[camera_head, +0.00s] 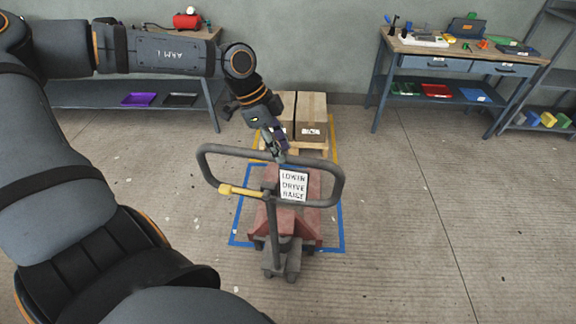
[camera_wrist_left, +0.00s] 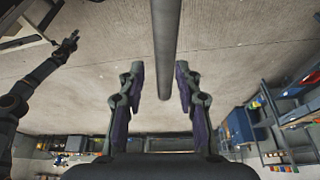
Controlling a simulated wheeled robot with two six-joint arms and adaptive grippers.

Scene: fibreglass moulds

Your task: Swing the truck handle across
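The pallet truck (camera_head: 297,222) is red and stands on the floor with its grey loop handle (camera_head: 333,198) towards me. The handle bears a yellow lever (camera_head: 240,192) and a white sign (camera_head: 293,187) reading LOWER, DRIVE, RAISE. My left gripper (camera_head: 279,145) points down at the top bar of the loop. In the left wrist view my left gripper (camera_wrist_left: 161,88) is open, with a grey bar (camera_wrist_left: 166,45) between its fingers and a gap on each side. My right gripper (camera_wrist_left: 70,42) seems to show small and dark there; its fingers are unclear.
Cardboard boxes (camera_head: 311,116) stand on a wooden pallet (camera_head: 309,149) behind the truck. Blue tape (camera_head: 342,225) outlines the floor around the truck. A workbench (camera_head: 386,75) stands at the back right, another (camera_head: 212,104) at the back left. The floor to the right is clear.

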